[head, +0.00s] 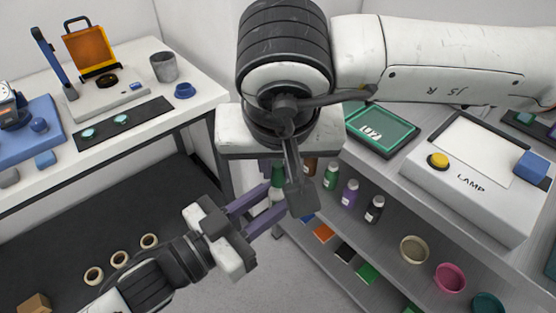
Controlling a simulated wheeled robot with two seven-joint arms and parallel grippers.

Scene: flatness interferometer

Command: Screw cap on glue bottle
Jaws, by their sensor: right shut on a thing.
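My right gripper (283,180) hangs down at the centre, its near dark finger in front. It is shut on a small green bottle-like thing (278,174), partly hidden by that finger. A whitish part (275,194) shows just below the green. My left gripper (274,203) comes in from the lower left, its two purple fingers apart and reaching towards the whitish part. Contact there cannot be told. Which part is cap and which is glue bottle is unclear.
On the right shelf stand a green bottle (331,178), a purple bottle (349,194) and a black bottle (375,210). The left table (205,98) holds instruments and a grey cup (164,67).

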